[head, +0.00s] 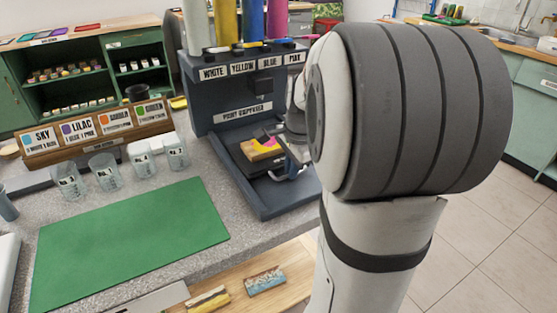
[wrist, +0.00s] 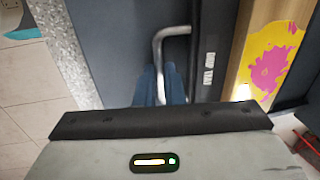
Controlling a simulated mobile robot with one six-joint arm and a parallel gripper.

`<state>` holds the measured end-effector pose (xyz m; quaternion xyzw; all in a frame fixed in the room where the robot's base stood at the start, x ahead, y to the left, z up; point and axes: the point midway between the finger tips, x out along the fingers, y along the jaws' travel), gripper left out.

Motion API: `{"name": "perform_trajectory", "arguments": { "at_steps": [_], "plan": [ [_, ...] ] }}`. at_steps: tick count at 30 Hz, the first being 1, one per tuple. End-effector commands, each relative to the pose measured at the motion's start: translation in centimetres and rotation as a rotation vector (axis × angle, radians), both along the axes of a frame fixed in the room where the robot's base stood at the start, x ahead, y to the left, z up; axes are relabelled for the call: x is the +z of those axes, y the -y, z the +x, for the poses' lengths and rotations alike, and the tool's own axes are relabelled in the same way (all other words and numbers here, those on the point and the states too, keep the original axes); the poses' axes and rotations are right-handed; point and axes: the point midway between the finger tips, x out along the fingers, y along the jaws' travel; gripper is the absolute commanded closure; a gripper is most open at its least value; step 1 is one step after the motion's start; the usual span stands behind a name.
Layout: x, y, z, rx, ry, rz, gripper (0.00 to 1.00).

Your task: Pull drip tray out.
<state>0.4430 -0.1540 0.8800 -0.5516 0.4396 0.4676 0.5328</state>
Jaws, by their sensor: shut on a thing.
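The dark paint dispenser (head: 240,116) stands on the speckled worktop, its colour tubes on top. The drip tray (head: 246,163) is a dark tray low at its front. A wooden block with yellow and pink paint (head: 262,149) lies on the tray and also shows in the wrist view (wrist: 271,60). In the wrist view the tray's front (wrist: 208,45) carries a small white label. A bent grey metal handle (wrist: 168,32) runs along that front. My gripper (wrist: 163,84) is shut on the handle. In the head view my arm hides most of the gripper.
A green mat (head: 130,245) lies left of the dispenser, with several clear cups (head: 104,171) and a wooden card rack (head: 95,137) behind it. Painted blocks (head: 265,281) lie on a wooden surface in front. Open floor is at right.

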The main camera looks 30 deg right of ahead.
Motion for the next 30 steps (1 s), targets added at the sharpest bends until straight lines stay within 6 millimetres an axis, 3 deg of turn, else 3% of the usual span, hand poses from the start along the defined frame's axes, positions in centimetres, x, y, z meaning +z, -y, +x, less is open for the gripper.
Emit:
{"name": "perform_trajectory", "arguments": {
  "at_steps": [6,15,30],
  "plan": [
    [0.3,0.8,-4.7,-0.004,0.008,-0.018,1.00],
    [0.3,1.0,-9.0,-0.006,0.009,-0.019,1.00],
    [0.4,1.0,-10.0,-0.003,0.011,-0.020,1.00]
  ]
}}
